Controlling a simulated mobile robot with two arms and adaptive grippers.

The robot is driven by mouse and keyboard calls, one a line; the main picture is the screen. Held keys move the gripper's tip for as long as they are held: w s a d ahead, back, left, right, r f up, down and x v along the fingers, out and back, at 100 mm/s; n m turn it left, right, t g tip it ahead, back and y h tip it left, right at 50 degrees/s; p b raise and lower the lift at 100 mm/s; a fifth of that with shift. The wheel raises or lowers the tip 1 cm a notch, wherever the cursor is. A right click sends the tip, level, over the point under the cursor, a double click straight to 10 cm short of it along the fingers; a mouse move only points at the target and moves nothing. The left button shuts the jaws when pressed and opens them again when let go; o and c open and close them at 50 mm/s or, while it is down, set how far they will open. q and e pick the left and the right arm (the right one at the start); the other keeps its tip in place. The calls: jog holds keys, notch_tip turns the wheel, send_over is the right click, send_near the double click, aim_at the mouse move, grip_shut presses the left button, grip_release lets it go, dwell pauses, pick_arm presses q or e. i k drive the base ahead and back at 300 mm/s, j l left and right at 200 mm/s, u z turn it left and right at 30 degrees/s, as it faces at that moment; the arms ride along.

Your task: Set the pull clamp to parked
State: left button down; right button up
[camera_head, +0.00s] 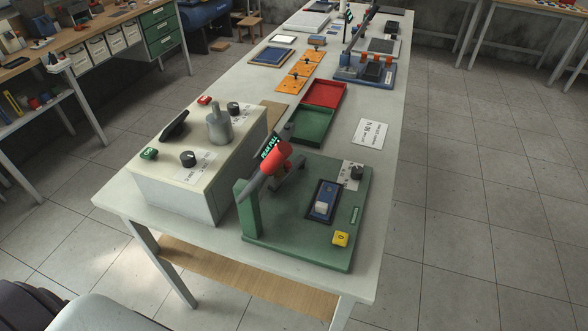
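A green fixture (290,245) stands at the near end of the long table. It carries a tilted lever with a red grip (277,154) and a dark tag (270,146) with green lettering that seems to end in "PULL". The lever rises from the green post at left toward the upper right. On the plate are a blue recess with a pale block (321,208), a black knob (357,172) beside a white label, and a yellow button (340,239). The label's markings are too small to read. Neither of my grippers is in view.
An off-white control box (175,188) with knobs and buttons stands close left of the fixture. Behind are green (313,139) and red (323,94) trays, a white card (370,133), orange plates (293,84) and a blue fixture (388,83). The floor at right is clear.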

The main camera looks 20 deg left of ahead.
aim_at(289, 167)
jog(key=l+u, duration=0.2)
jog(key=l, duration=0.25)
jog(key=k+l+u, duration=0.15)
jog(key=l, duration=0.3)
jog(key=l+u, duration=0.2)
jog(key=l, duration=0.3)
jog(key=k+l+u, duration=0.15)
jog(key=l, duration=0.25)
